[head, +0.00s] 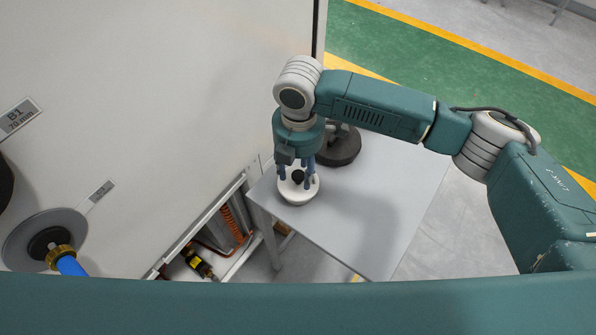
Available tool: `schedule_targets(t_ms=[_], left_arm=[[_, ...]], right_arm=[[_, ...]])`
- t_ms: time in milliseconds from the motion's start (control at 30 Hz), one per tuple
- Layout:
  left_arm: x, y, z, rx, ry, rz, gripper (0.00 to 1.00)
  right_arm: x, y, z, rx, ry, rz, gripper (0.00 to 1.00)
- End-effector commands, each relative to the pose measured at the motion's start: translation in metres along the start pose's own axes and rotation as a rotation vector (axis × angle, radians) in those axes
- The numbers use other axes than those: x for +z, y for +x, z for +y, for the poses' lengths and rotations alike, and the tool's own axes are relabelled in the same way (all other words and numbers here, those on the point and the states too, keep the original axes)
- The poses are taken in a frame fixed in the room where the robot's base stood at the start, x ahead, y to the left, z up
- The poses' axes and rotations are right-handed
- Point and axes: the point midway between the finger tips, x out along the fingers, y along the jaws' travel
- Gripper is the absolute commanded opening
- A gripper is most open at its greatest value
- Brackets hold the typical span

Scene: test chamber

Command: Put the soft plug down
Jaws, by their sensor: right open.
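A white round plug (298,190) with a black knob on top stands on the grey table (390,205), near its left edge. I take it for the soft plug, since it sits right under my right gripper. My right gripper (298,176) points straight down over it. Its blue fingers are open and spread around the black knob, and partly hide the plug's top. A dark grey round plug (341,148) stands on the table just behind, partly hidden by my right arm. My left gripper is not in view.
A large pale panel (150,110) rises left of the table. It carries labels, and a grey round flange (30,232) with a blue hose (70,265). An open bay (205,250) with pipes lies low beside the table. The table's right side is clear.

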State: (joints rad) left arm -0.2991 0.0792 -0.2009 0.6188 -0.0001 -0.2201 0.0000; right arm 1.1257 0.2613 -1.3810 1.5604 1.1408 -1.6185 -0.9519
Motion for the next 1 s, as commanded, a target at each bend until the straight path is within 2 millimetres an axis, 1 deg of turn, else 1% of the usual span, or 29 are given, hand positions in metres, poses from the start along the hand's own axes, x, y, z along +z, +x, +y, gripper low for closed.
schedule_targets(t_ms=[33, 167, 300, 400, 500, 600, 700, 1000], left_arm=[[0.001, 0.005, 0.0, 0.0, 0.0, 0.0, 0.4], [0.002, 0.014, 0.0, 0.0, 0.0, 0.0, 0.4], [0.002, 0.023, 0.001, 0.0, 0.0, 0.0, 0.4], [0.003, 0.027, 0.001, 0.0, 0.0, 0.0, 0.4], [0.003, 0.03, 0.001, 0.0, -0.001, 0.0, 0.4], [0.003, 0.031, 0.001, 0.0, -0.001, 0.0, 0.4], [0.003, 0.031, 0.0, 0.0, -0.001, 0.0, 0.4], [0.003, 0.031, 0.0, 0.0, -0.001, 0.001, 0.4]], right_arm=[[0.0, -0.007, 0.001, 0.005, -0.001, -0.001, 0.44], [0.001, -0.033, 0.002, 0.007, -0.001, -0.001, 0.44], [0.0, -0.063, 0.001, 0.006, -0.001, -0.002, 0.44], [0.0, -0.082, 0.001, 0.005, 0.0, -0.001, 0.44], [0.0, -0.096, 0.001, 0.003, 0.0, -0.001, 0.44], [0.0, -0.105, 0.001, 0.003, 0.0, -0.001, 0.44], [0.0, -0.109, 0.0, 0.001, 0.0, -0.001, 0.44], [0.0, -0.109, 0.0, 0.001, 0.0, 0.0, 0.44]])
